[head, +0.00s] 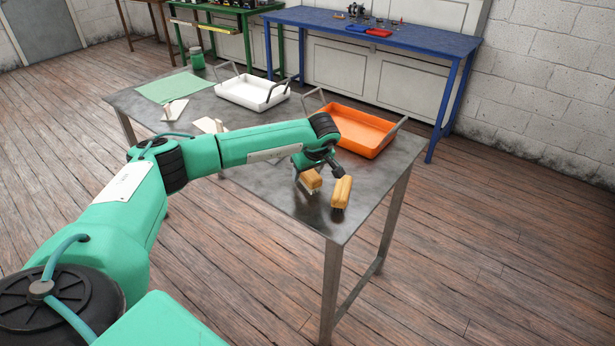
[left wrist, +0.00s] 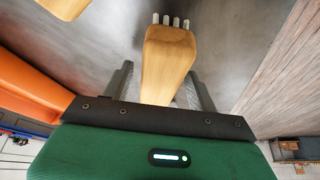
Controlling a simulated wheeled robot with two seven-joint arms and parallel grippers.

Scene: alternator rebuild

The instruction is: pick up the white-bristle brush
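The white-bristle brush (head: 311,180) has a tan wooden body and lies near the front right corner of the grey metal table. My left gripper (head: 318,170) is right over it in the head view and partly covers it. In the left wrist view the brush (left wrist: 167,60) lies between the two fingers of the gripper (left wrist: 160,75), with its white bristle tufts at the far end. The fingers are open, with a clear gap at the left finger; I cannot tell whether the right finger touches the wood. My right gripper is not in view.
A second wooden brush (head: 342,190) with dark bristles stands close to the right. An orange tray (head: 372,152) and a white tray (head: 230,97) are farther back on the metal table (head: 265,195). A green mat (head: 165,87) lies at its far left. The table's front edge is near.

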